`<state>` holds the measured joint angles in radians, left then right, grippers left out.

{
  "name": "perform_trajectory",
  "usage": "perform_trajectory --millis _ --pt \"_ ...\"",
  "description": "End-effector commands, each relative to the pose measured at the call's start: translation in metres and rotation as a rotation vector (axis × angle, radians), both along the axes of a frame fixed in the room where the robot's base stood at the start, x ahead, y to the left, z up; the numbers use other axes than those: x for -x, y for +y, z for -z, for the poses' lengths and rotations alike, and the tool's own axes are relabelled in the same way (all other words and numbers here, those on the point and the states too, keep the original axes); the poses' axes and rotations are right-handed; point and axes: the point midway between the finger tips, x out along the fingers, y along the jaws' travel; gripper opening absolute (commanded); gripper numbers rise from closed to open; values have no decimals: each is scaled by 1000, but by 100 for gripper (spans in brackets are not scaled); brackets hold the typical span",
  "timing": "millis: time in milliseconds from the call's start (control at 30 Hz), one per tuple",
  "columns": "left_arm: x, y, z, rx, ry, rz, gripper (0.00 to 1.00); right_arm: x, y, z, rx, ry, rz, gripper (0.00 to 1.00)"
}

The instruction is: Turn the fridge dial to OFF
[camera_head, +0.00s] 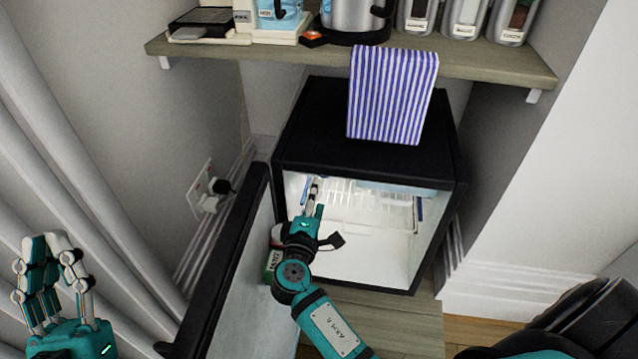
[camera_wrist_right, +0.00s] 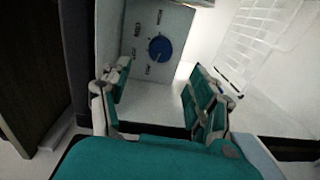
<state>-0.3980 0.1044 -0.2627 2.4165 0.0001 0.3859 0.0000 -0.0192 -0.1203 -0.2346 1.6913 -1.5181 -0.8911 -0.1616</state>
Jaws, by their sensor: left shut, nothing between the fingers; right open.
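The black mini fridge (camera_head: 365,185) stands open, its door (camera_head: 245,270) swung out to the left. The round blue dial (camera_wrist_right: 160,48) shows in the right wrist view on a pale panel, with small dark labels around it that are too small to read. My right gripper (camera_wrist_right: 160,85) is open, and the dial appears ahead, between and beyond its two fingers, with no contact visible. In the head view my right gripper (camera_head: 314,194) reaches into the left side of the fridge. My left gripper (camera_head: 48,242) is shut and empty at the lower left, away from the fridge.
A blue-striped cloth (camera_head: 393,95) hangs from the wooden shelf (camera_head: 450,62) onto the fridge top. A kettle (camera_head: 356,15) and several canisters (camera_head: 465,18) stand on the shelf. A white rack (camera_wrist_right: 265,40) lies right of the dial panel. A wall socket (camera_head: 203,190) is left of the door.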

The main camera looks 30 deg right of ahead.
Motion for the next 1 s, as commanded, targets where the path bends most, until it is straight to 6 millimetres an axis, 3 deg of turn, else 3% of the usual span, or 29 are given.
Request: perform_trajectory --millis 100,300,1000 --pt "0 0 0 0 0 0 0 15 12 -1 -1 1 -1 61" --pt "0 0 0 0 -1 0 0 26 20 -2 0 -1 0 61" --pt "0 0 0 0 0 0 0 27 21 -2 1 -1 -1 61"
